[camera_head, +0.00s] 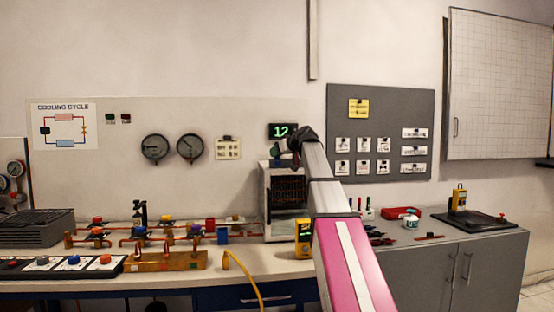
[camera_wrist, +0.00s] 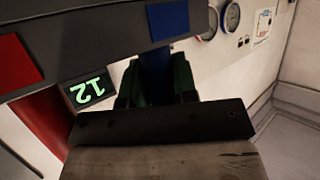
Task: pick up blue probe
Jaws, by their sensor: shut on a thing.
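In the wrist view my gripper (camera_wrist: 155,88) has its dark fingers closed around a blue upright thing (camera_wrist: 156,66), which looks like the blue probe. Its upper part passes behind a dark grey bar (camera_wrist: 100,42), so much of it is hidden. The bar bears a blue square (camera_wrist: 167,18) and a red square (camera_wrist: 17,60). In the head view my gripper (camera_head: 285,150) is above the front of a white box unit (camera_head: 265,200) with a dark grille, and the probe cannot be made out there.
A red cylinder (camera_wrist: 42,115) stands left in the wrist view, close to the gripper. A green display reading 12 (camera_head: 282,131) is on the wall behind. Copper pipework (camera_head: 150,240) fills the bench at left. A yellow meter (camera_head: 303,240) stands beside my arm.

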